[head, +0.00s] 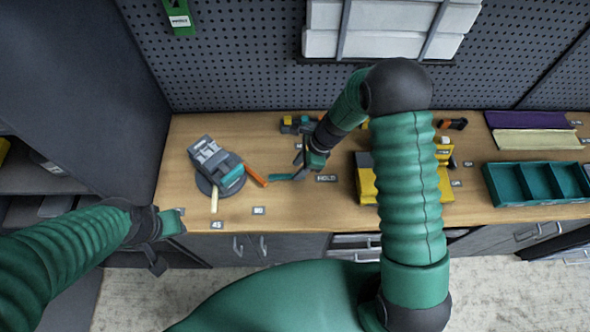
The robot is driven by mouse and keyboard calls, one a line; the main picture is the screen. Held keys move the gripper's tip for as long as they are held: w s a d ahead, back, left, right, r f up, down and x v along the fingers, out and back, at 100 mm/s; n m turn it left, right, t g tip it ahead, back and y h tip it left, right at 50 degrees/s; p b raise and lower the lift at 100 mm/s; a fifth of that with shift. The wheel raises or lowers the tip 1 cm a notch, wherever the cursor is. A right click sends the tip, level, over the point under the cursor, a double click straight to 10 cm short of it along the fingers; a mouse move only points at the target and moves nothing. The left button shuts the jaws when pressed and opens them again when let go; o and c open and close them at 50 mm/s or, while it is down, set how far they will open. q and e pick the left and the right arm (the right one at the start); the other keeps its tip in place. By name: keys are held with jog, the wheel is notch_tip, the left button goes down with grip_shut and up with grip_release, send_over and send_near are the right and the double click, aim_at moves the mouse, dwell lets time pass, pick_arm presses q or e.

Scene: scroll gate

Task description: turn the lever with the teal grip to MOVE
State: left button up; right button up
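A small teal grip (280,177) shows low over the bench, just left of my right gripper and left of the HOLD label (326,178). The rest of its lever is hard to make out, and I cannot see a MOVE label. My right gripper (316,174) points down beside the grip. Its fingers look spread, and I see nothing between them; whether one touches the grip I cannot tell. My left gripper (170,243) is open and empty, in front of the bench's left front edge.
A grey device (218,165) on a round base has a teal part, an orange bar (254,174) and a cream handle (214,200). A yellow block (366,178) stands right of the gripper, partly behind my arm. A teal tray (538,204) lies farther right. A pegboard (240,60) closes the back.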

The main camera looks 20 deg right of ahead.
aim_at(287, 177)
jog(key=shift+x, duration=1.2)
jog(key=shift+s+d+f, duration=0.1)
jog(key=shift+s+f, duration=0.1)
jog(key=shift+s, duration=0.15)
jog(key=shift+w+f, duration=0.15)
jog(key=shift+w, duration=0.05)
jog(key=c, duration=0.5)
grip_shut()
jog(key=shift+w+r, duration=0.2)
jog(key=shift+r, duration=0.05)
